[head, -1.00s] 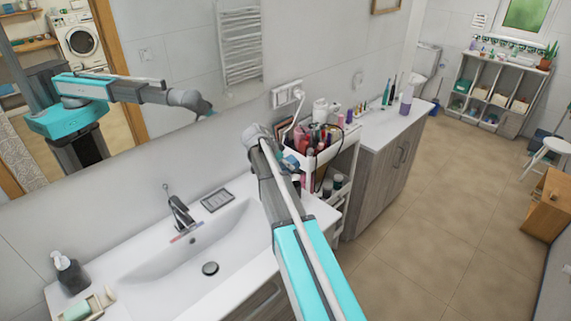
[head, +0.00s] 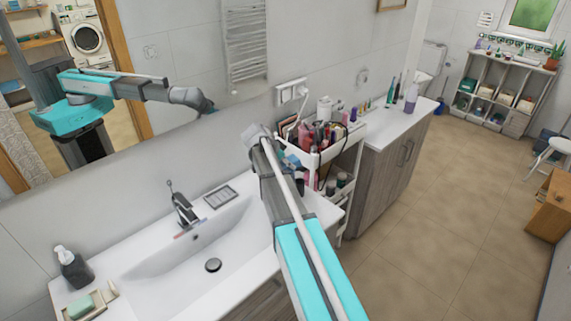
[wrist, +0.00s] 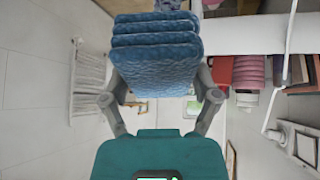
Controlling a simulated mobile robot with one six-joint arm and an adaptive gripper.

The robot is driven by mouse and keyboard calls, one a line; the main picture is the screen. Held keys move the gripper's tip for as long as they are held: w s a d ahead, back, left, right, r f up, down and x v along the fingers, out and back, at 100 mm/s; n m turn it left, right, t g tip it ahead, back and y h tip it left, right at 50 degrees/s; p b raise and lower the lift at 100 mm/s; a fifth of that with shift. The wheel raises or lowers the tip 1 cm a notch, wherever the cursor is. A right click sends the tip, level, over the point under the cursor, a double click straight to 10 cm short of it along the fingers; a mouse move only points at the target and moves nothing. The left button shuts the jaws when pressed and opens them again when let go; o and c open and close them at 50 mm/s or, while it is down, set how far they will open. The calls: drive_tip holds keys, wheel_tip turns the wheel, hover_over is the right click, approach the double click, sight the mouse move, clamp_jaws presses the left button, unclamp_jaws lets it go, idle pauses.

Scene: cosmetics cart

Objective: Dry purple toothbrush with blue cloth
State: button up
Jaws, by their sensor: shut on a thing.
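A folded blue cloth (wrist: 155,50), thick and layered, is held between the fingers of my gripper (wrist: 158,92) in the wrist view. The fingers are shut on it from both sides. In the head view my gripper is mostly hidden behind my own arm, near the cart. A thin pinkish-purple stick with a bluish end, which looks like the toothbrush (head: 187,233), lies on the sink's back edge below the faucet. It is apart from the cloth. It is too small to make out bristles.
The white sink (head: 235,245) has a faucet (head: 183,208), a soap dispenser (head: 73,267) and a soap dish (head: 92,303). A cart (head: 345,165) crowded with cosmetics stands beside my arm. A cabinet (head: 385,165) stands behind it.

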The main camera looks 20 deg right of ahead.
drive_tip(key=shift+d, duration=0.1)
drive_tip(key=shift+w+d+f, duration=0.1)
drive_tip(key=shift+w+d, duration=0.1)
drive_tip(key=shift+d, duration=0.25)
drive_tip(key=shift+d, duration=0.1)
drive_tip(key=shift+w+d, duration=0.25)
drive_tip(key=shift+d, duration=0.25)
drive_tip(key=shift+s+a, duration=0.3)
drive_tip(key=shift+a, duration=0.3)
drive_tip(key=shift+a, duration=0.15)
